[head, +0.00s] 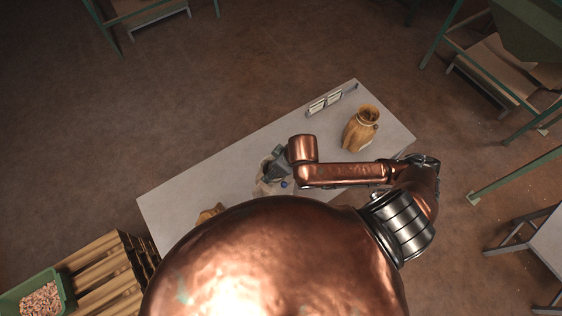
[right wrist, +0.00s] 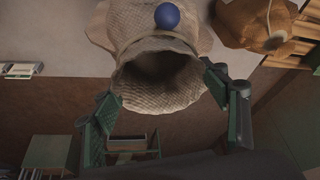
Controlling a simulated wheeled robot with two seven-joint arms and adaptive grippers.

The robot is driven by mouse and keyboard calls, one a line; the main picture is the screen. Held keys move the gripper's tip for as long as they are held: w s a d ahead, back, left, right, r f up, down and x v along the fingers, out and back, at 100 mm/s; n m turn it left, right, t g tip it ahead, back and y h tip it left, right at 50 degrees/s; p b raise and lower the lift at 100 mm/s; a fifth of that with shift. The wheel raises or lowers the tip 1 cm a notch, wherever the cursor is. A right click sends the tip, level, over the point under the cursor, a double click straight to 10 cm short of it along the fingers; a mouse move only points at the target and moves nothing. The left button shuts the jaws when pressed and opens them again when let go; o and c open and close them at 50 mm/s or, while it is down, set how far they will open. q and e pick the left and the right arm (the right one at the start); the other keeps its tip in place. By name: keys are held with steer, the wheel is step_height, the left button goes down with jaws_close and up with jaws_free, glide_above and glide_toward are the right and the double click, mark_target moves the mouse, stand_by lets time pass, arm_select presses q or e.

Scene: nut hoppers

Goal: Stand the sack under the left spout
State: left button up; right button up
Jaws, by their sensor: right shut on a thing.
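A pale burlap sack with a blue round mark stands on the grey table, partly hidden by my arm in the head view (head: 265,187). In the right wrist view the sack (right wrist: 140,30) shows its open, dark mouth between my fingers. My right gripper (right wrist: 165,105) is shut on the sack at its rim, one finger each side; it also shows in the head view (head: 275,166). A green hopper (head: 535,28) stands on a frame at the upper right; no spout can be made out. My left gripper is not in view.
Another brown sack (head: 208,213) is partly hidden by my body. The grey table (head: 175,205) has clear space on its left. A green crate (head: 62,292) of nuts sits on pallets (head: 105,262).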

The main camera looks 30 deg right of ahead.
steer(key=w+f+b, duration=0.1)
steer(key=w+b, duration=0.1)
steer(key=b, duration=0.1)
steer(key=w+d+f+b, duration=0.1)
steer(key=w+b, duration=0.1)
steer(key=b, duration=0.2)
steer(key=w+f+b, duration=0.1)
steer(key=w+b, duration=0.1)
steer(key=b, duration=0.1)
steer(key=shift+w+d+f+b, duration=0.25)
steer(key=shift+d+f+b, duration=0.1)
steer(key=w+d+f+p, duration=0.1)
steer(key=w+f, duration=0.6)
steer(key=f, duration=0.2)
steer(key=shift+d+f+p, duration=0.2)
steer(key=shift+d+p, duration=0.15)
steer(key=shift+p, duration=0.05)
steer(key=shift+s, duration=0.1)
steer(key=o, duration=1.6)
steer(key=shift+f, duration=0.15)
steer(key=shift+c, duration=0.2)
